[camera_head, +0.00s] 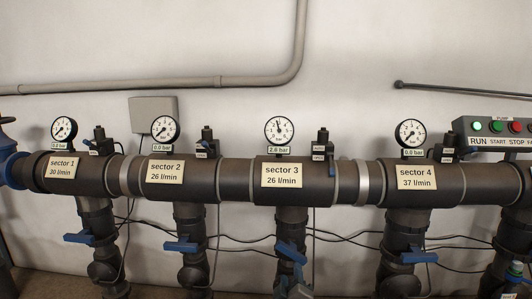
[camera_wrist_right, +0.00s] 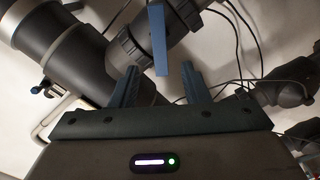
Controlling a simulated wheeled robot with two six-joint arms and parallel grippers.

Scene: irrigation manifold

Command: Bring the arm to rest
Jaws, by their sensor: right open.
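My right gripper (camera_wrist_right: 160,69) is open in the right wrist view, with one finger on each side of a blue valve lever (camera_wrist_right: 158,40). The lever lies between the fingertips and beyond; I cannot tell whether they touch it. In the head view only a small part of my right gripper (camera_head: 298,291) shows at the bottom edge, just below the blue sector 3 lever (camera_head: 290,252). The levers of sector 1 (camera_head: 78,237), sector 2 (camera_head: 181,247) and sector 4 (camera_head: 419,257) lie crosswise. My left gripper is not in view.
A dark horizontal manifold pipe (camera_head: 235,178) spans the head view, with downpipes and thin cables below. A pump panel (camera_head: 492,131) is at the right. In the wrist view, pipes surround the gripper closely.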

